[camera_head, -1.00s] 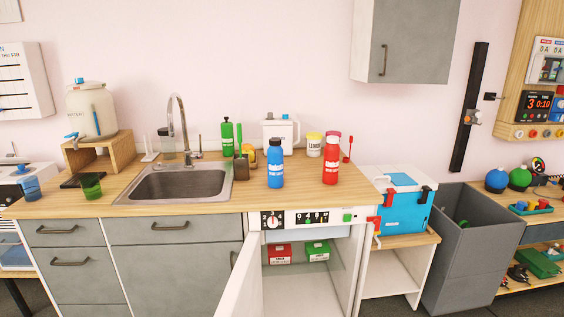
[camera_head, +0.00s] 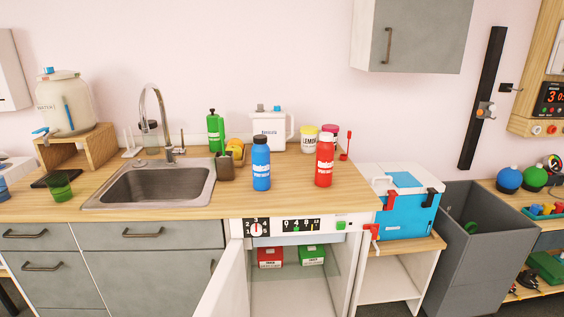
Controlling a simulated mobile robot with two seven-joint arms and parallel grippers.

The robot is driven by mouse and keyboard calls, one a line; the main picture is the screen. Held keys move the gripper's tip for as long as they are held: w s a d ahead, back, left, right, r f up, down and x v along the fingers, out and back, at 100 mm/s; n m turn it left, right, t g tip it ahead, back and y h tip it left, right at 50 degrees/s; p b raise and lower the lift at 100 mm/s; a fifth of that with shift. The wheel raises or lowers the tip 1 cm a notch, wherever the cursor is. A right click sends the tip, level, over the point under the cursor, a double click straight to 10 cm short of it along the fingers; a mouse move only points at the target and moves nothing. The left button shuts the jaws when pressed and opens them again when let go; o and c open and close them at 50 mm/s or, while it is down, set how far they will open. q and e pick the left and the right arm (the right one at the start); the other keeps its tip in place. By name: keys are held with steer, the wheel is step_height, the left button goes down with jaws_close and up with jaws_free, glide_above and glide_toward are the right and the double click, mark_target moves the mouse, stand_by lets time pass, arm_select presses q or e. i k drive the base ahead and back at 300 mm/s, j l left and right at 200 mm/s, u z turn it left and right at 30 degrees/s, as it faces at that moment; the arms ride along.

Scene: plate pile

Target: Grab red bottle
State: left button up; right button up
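The red bottle (camera_head: 324,162) stands upright on the wooden counter (camera_head: 290,200), toward its right end. It has white lettering and a dark red cap. A blue bottle (camera_head: 261,166) with a dark cap stands to its left, apart from it. A pink-lidded jar behind the red bottle is partly hidden by it. Neither of my grippers shows in the head view.
A sink (camera_head: 150,186) with a tall faucet is left of the bottles. A yellow-lidded lemon jar (camera_head: 308,140) and a white jug (camera_head: 268,131) stand behind. Below, a cabinet door (camera_head: 222,285) hangs open. A blue cooler (camera_head: 408,207) and grey bin (camera_head: 485,240) are right.

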mark_target(325, 150)
steer(key=i+l+u, duration=0.2)
steer(key=u, duration=0.25)
steer(key=i+l+u, duration=0.1)
steer(key=l+u, duration=0.3)
